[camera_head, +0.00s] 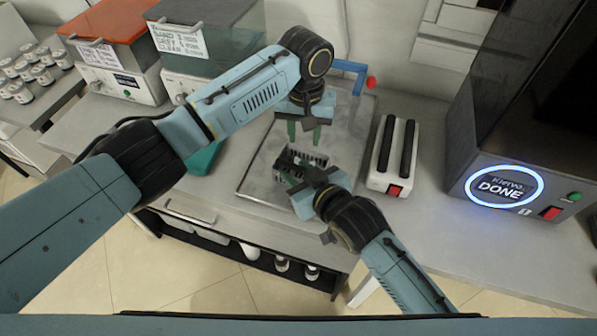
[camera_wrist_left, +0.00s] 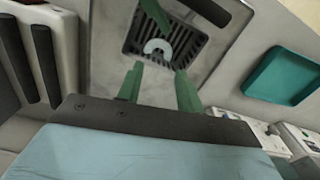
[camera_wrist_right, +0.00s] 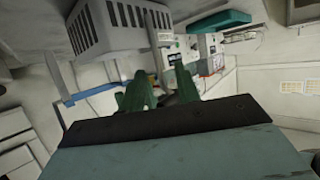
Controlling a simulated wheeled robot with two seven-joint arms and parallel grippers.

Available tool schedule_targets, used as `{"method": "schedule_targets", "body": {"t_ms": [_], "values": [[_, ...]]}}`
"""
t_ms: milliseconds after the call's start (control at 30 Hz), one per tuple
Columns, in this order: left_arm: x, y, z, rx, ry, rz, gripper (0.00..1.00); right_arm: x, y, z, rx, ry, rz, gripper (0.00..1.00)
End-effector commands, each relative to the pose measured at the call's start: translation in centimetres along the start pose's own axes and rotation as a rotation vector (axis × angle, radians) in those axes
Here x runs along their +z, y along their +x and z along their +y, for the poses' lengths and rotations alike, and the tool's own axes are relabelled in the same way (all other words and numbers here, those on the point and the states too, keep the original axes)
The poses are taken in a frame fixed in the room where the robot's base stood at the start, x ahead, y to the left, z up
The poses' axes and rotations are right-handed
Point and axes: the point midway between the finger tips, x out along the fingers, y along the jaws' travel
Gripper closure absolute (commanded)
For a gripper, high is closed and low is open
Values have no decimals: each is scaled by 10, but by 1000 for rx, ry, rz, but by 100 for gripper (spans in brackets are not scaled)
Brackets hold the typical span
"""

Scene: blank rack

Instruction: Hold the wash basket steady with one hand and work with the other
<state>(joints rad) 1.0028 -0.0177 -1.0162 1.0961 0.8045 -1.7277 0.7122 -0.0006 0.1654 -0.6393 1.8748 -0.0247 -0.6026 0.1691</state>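The wash basket (camera_head: 310,158) is a dark slotted box on the metal draining surface. In the left wrist view the basket (camera_wrist_left: 190,45) shows from above, with a pale curved piece (camera_wrist_left: 158,47) inside. My left gripper (camera_head: 304,132) is above and behind the basket, fingers apart and empty. Its open fingers (camera_wrist_left: 160,76) show below the basket in its wrist view. My right gripper (camera_head: 295,178) is low at the basket's near side, partly covering it.
A white device with two black bars (camera_head: 391,155) stands close right of the metal surface (camera_head: 257,175). A dark machine with a lit ring (camera_head: 504,187) is farther right. A teal tray (camera_head: 205,158) lies left. Labelled boxes (camera_head: 205,50) line the back left.

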Motion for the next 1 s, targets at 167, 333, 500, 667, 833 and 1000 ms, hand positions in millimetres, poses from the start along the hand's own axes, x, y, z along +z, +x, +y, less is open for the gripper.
{"method": "schedule_targets", "body": {"t_ms": [167, 333, 500, 667, 833, 1000], "values": [[0, 0, 0, 0, 0, 0, 64, 0, 0, 0, 0, 0, 0, 87], [0, 0, 0, 0, 0, 0, 64, 0, 0, 0, 0, 0, 0, 100], [0, 0, 0, 0, 6, 1, 52, 0, 0, 0, 0, 0, -1, 100], [0, 0, -1, -1, 110, 10, 42, 0, 0, 0, 0, 0, -1, 100], [0, 0, -2, -9, 386, 35, 42, 0, 0, 0, 0, 0, -1, 100], [0, 0, -3, -26, 725, 61, 42, 1, 0, 0, 0, 0, -1, 100]]}}
